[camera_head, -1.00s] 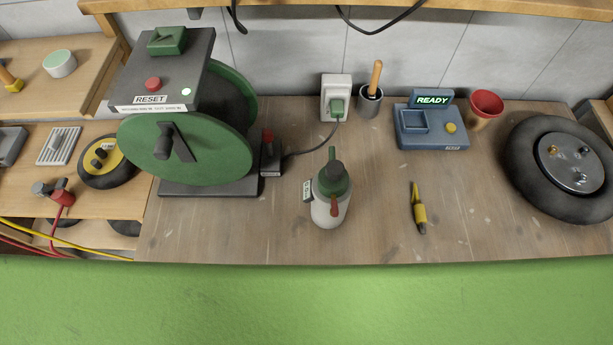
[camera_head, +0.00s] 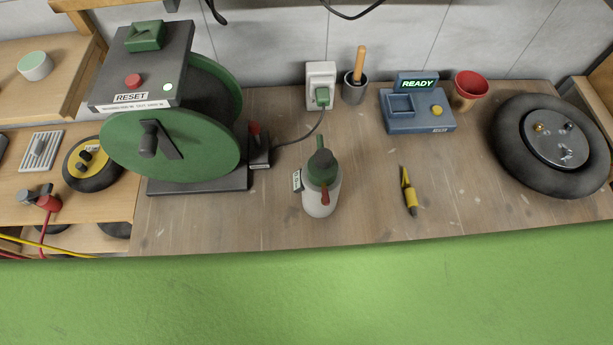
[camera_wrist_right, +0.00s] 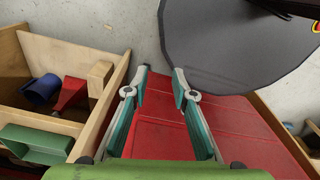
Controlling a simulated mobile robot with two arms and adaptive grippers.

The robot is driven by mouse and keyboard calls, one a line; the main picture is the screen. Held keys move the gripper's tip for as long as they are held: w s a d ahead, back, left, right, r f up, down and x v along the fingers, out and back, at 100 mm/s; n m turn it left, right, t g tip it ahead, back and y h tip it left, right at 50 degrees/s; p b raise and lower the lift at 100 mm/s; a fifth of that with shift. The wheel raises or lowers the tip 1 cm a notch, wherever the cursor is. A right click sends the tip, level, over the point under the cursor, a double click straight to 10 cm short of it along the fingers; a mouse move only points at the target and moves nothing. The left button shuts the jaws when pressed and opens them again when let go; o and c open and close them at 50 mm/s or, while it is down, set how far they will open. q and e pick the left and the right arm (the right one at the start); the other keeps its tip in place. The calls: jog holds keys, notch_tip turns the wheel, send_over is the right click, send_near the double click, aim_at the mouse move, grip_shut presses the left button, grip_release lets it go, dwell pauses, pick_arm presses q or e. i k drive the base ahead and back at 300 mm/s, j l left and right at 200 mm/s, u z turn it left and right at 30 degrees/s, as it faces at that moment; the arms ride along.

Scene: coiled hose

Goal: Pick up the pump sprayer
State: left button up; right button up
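The pump sprayer (camera_head: 321,190) stands upright on the wooden bench, near its front edge in the middle of the head view. It has a white bottle, a green top with a dark cap, and a red trigger or lever on the front. A small white tag shows at its left side. Neither gripper shows in the head view. My right gripper (camera_wrist_right: 160,82) shows in the right wrist view, with its two fingers apart and nothing between them. The sprayer is not in that wrist view. My left gripper is in no view.
A green reel machine (camera_head: 170,145) stands left of the sprayer. A switch box (camera_head: 258,150), white socket (camera_head: 320,84), blue READY device (camera_head: 417,108), yellow tool (camera_head: 409,192) and black wheel (camera_head: 551,145) share the bench. In the wrist view, a wooden bin (camera_wrist_right: 60,110) is at left, a grey disc (camera_wrist_right: 235,45) at right.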

aim_at(310, 180)
jog(key=k+z, duration=0.25)
jog(key=z, duration=0.15)
jog(key=k+l+z, duration=0.1)
jog(key=k+z, duration=0.25)
jog(key=k+l+z, duration=0.15)
jog(key=z, duration=0.25)
